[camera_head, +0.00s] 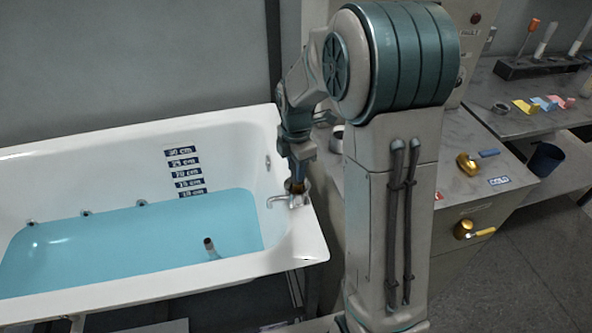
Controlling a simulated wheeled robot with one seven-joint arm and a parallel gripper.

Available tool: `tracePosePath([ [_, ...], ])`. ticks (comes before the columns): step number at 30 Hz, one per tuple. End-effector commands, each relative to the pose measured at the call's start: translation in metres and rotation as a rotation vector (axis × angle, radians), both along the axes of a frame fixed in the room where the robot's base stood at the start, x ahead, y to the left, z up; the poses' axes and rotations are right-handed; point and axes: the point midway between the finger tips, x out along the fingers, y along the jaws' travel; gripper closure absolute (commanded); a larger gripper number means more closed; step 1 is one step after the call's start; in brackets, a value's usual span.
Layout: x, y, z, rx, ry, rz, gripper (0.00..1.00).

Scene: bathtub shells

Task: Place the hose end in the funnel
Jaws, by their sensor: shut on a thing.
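My gripper (296,182) is at the tub's right rim, pointing down just above the silver tap (288,200). It is shut on a small brownish thing, mostly hidden by the fingers; I cannot tell whether this is the hose end or whether it touches the tap. A short tube with a dark top (211,247) stands tilted in the water near the tub's front right. I cannot make out a funnel or a clear run of hose; my arm and column hide part of the counter behind.
The white bathtub (309,247) holds blue water (130,240), with depth labels (186,172) on its back wall. A rack (540,67) stands farther back.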

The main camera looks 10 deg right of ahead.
Motion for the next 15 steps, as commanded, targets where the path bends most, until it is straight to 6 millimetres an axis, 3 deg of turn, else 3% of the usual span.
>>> tracePosePath([
  [4, 0.000, 0.001, -0.014, 0.000, 0.001, 0.001, 0.97],
  [15, 0.000, 0.001, -0.019, 0.000, 0.000, 0.002, 0.97],
])
